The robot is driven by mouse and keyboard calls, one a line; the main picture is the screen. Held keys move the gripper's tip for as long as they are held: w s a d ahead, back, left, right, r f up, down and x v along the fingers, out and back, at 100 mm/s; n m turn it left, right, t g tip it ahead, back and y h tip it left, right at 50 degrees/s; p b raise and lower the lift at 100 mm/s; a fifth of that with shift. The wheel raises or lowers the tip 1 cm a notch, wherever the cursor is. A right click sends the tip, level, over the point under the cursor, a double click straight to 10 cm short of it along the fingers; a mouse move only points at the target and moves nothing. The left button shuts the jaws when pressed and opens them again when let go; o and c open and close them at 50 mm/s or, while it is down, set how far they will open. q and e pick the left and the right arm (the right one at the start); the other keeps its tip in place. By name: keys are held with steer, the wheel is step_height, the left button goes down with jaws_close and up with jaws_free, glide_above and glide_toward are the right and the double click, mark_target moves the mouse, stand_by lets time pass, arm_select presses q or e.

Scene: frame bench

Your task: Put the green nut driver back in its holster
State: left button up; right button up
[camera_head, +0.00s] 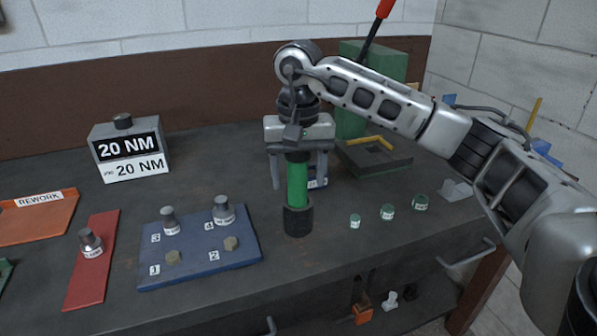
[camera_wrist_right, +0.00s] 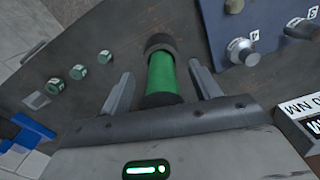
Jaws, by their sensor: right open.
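The green nut driver (camera_head: 297,182) stands upright on the bench, its lower end at a dark round sleeve (camera_head: 298,221) that looks like the holster. I cannot tell how deep it sits. My right gripper (camera_head: 297,186) points down over it, open, with one finger on each side of the green handle and visible gaps. In the right wrist view the green handle (camera_wrist_right: 162,75) shows between the spread fingers (camera_wrist_right: 162,82), with the dark sleeve (camera_wrist_right: 159,43) beyond. The driver's top is hidden by the gripper. My left gripper is out of view.
A blue numbered mat (camera_head: 200,262) with sockets and bolts lies left of the driver. Small green-topped pieces (camera_head: 387,212) stand to its right. A dark tray (camera_head: 375,158) and a green block (camera_head: 350,122) are behind. A 20 NM box (camera_head: 130,150) stands back left.

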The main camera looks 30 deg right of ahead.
step_height(320, 180, up, 12)
steer(key=shift+f+p, duration=0.2)
steer(key=shift+p, duration=0.65)
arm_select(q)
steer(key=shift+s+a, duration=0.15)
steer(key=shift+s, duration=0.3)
arm_select(e)
steer(key=shift+r, duration=0.4)
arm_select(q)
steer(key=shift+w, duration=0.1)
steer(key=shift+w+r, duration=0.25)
